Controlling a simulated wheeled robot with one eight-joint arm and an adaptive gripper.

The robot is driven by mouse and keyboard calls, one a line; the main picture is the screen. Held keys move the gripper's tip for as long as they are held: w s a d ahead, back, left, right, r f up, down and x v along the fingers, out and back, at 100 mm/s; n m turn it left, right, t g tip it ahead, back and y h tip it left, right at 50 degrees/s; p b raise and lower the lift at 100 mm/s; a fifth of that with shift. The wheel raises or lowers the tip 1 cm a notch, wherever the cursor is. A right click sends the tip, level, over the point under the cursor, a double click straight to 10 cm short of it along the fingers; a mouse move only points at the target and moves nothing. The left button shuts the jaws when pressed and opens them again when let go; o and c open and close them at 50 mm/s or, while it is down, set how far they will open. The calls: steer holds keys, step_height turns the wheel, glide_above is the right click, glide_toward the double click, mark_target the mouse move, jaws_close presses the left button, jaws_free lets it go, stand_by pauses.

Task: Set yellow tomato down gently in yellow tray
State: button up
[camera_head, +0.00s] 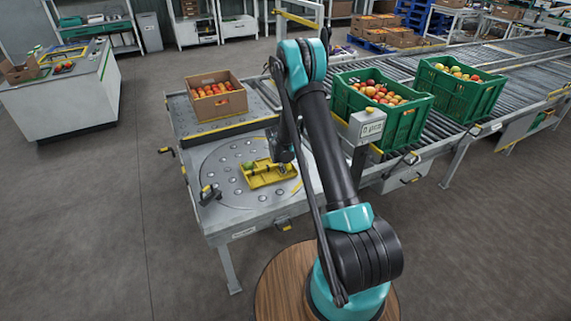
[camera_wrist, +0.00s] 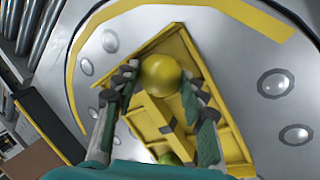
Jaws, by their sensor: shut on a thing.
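The yellow tray (camera_head: 262,180) lies on the round metal plate of the table in the head view. It also fills the middle of the wrist view (camera_wrist: 232,150), with low walls and a divider. The yellow tomato (camera_wrist: 161,76) is between the fingers of my gripper (camera_wrist: 160,88), which is shut on it. The tomato is over the far end of the tray; I cannot tell whether it touches the floor. A greenish tomato (camera_wrist: 169,158) lies in the near part of the tray, partly hidden by my gripper. My arm hides part of the tray's surroundings in the head view.
A cardboard box of red tomatoes (camera_head: 236,103) stands behind the plate. Two green crates of mixed tomatoes, the nearer one (camera_head: 407,125) and the farther one (camera_head: 484,103), stand on the roller conveyor. A small display post (camera_head: 366,128) stands right of my arm. The plate left of the tray is free.

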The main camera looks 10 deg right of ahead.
steer(key=shift+f, duration=0.55)
stand_by(0.9)
steer(key=o, duration=0.9)
steer(key=c, duration=0.3)
steer(key=shift+c, duration=0.2)
steer(key=shift+r, duration=0.1)
steer(key=shift+r, duration=3.4)
